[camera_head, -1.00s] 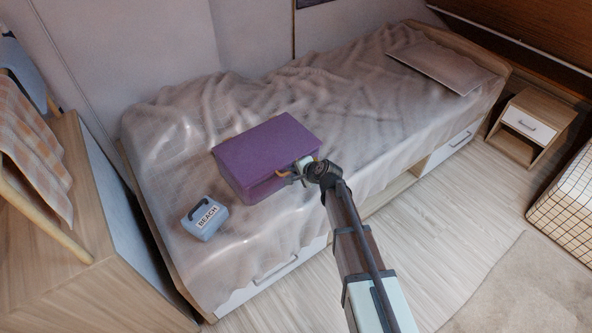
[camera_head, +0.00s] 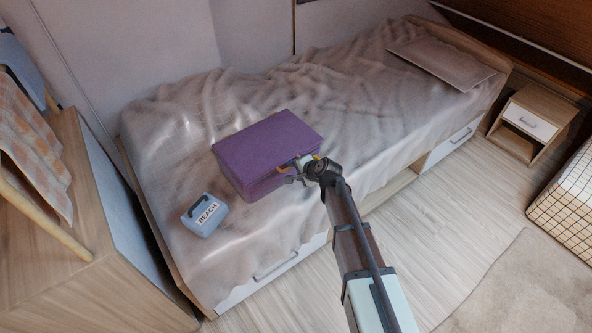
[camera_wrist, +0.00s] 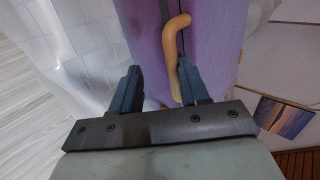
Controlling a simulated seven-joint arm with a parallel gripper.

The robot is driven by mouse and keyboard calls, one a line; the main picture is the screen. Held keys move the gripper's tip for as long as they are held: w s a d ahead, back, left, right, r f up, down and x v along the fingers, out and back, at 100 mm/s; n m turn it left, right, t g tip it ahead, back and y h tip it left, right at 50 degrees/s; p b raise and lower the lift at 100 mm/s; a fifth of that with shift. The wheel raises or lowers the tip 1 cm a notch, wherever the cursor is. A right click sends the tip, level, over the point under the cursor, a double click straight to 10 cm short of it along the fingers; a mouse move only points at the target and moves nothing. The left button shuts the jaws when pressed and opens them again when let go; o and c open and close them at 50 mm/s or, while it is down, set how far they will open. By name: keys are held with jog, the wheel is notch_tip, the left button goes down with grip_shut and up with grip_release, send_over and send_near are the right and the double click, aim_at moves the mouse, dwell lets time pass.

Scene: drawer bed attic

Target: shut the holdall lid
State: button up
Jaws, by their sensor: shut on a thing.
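The holdall is a purple box-shaped bag (camera_head: 252,184) on the bed. Its lid (camera_head: 266,146) lies over the top; I cannot tell whether its front edge sits flush. My gripper (camera_head: 297,171) is at the holdall's front right side. In the wrist view my gripper (camera_wrist: 158,88) has its two dark fingers apart, with a tan curved handle (camera_wrist: 176,42) against the inner side of the right finger. The purple side (camera_wrist: 145,40) is close behind, with a dark seam beside the handle. The exact grip contact is partly hidden.
A small blue case labelled BEACH (camera_head: 205,214) stands left of the holdall. The rumpled bed (camera_head: 330,95) is clear to the right, up to a pillow (camera_head: 441,64). A wooden cabinet (camera_head: 90,270) stands at left. A bedside table (camera_head: 532,122) stands at right.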

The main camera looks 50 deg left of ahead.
jog(key=shift+d, duration=0.15)
jog(key=v, duration=1.3)
jog(key=shift+d+r, duration=0.2)
jog(key=shift+r, duration=0.05)
dwell(0.4)
jog(key=d+f+n+g+h, duration=0.15)
jog(key=d+f+h, duration=0.25)
jog(key=d+f, duration=0.65)
jog(key=d+f+n+h, duration=0.3)
jog(key=d+f, duration=0.3)
jog(key=d, duration=1)
jog(key=d+f+n+h, duration=0.35)
jog(key=d+f, duration=0.45)
jog(key=d, duration=0.5)
jog(key=s+d+f+m+g, duration=0.1)
jog(key=s+d+f+m, duration=0.1)
jog(key=d, duration=0.7)
jog(key=s+d+f+m+g, duration=0.2)
jog(key=s+d+f+m, duration=0.1)
jog(key=s+d+f, duration=0.2)
jog(key=s+d+f+m+g, duration=0.2)
jog(key=s+d, duration=0.5)
jog(key=d, duration=0.5)
notch_tip(320, 180, down, 2)
jog(key=shift+d+f+m+y, duration=0.15)
jog(key=shift+d+m+y, duration=0.3)
jog(key=shift+m, duration=0.25)
